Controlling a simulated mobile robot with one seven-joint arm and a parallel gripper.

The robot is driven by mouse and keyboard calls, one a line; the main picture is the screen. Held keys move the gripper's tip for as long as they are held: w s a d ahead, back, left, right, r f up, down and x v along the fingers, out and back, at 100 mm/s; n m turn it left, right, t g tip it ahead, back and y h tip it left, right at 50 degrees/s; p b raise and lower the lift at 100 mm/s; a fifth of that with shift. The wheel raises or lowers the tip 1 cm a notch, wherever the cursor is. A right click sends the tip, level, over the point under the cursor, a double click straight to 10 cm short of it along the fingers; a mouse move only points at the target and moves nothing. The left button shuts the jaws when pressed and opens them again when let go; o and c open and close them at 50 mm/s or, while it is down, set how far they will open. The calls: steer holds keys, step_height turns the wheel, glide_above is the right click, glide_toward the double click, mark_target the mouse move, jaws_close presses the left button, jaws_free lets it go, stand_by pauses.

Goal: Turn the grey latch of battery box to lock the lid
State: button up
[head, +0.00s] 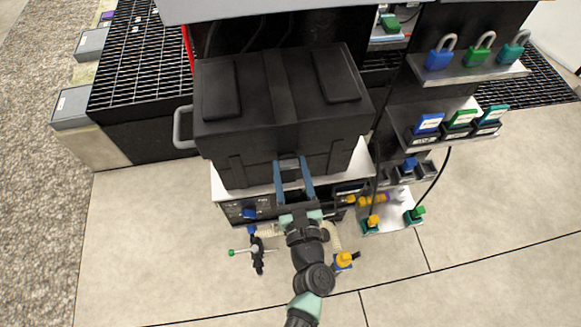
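The black battery box (262,145) stands on a white-topped bench, with its ribbed black lid (280,95) down on it. My gripper (290,162) reaches up from below to the middle of the box's front face. Its two blue-grey fingers are spread apart, with their tips at the front just under the lid edge. A small grey piece shows between the fingertips and may be the latch. I cannot tell its turn angle or whether the fingers touch it. A grey loop handle (182,128) sticks out from the box's left side.
Shelves on the right hold padlocks (480,50) and labelled blocks (460,122). A panel with a blue knob (249,212) is below the bench top. A black valve with a green-tipped handle (256,252) and a yellow-topped fitting (343,260) stand near my arm. Floor at front left is clear.

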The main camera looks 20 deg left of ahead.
steer(key=c, duration=0.6)
steer(key=shift+f+n+b, duration=0.1)
steer(key=shift+n+b, duration=0.3)
steer(key=shift+b, duration=0.05)
steer(key=n+b, duration=0.2)
steer(key=shift+f+n, duration=0.15)
steer(key=shift+n, duration=0.25)
steer(key=n+b, duration=0.5)
steer(key=shift+s+a+n, duration=0.1)
steer(key=shift+n, duration=0.2)
steer(key=n+b, duration=0.4)
steer(key=n, duration=0.1)
steer(key=shift+f, duration=0.1)
steer(key=shift+n+b, duration=1.4)
steer(key=shift+n, duration=0.4)
steer(key=o, duration=1.4)
